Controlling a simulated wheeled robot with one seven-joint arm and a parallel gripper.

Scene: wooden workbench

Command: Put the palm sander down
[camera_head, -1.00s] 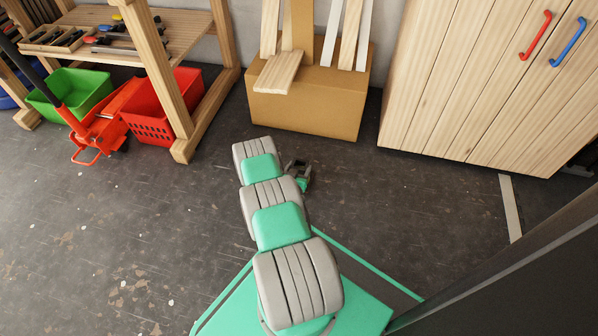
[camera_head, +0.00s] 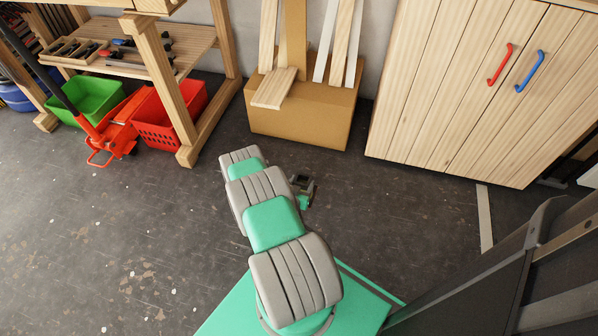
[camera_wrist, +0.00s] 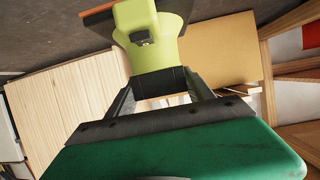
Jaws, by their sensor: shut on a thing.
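The palm sander (camera_wrist: 152,40) is yellow-green with a dark body section and an orange-brown edge on its pad. It shows at the top middle of the wrist view. My gripper (camera_wrist: 160,88) is shut on it, with a dark finger on each side of its lower dark part. In the head view only a grey and green part of my arm's end shows beside the arm links; the sander cannot be made out there.
A wooden workbench (camera_head: 147,42) with a tool shelf stands at the upper left, green and red crates (camera_head: 160,125) beneath it. A cardboard box (camera_head: 300,115) of boards stands at the back. A wooden cabinet (camera_head: 440,90) is at the right. The floor (camera_head: 110,210) around my base is mostly clear.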

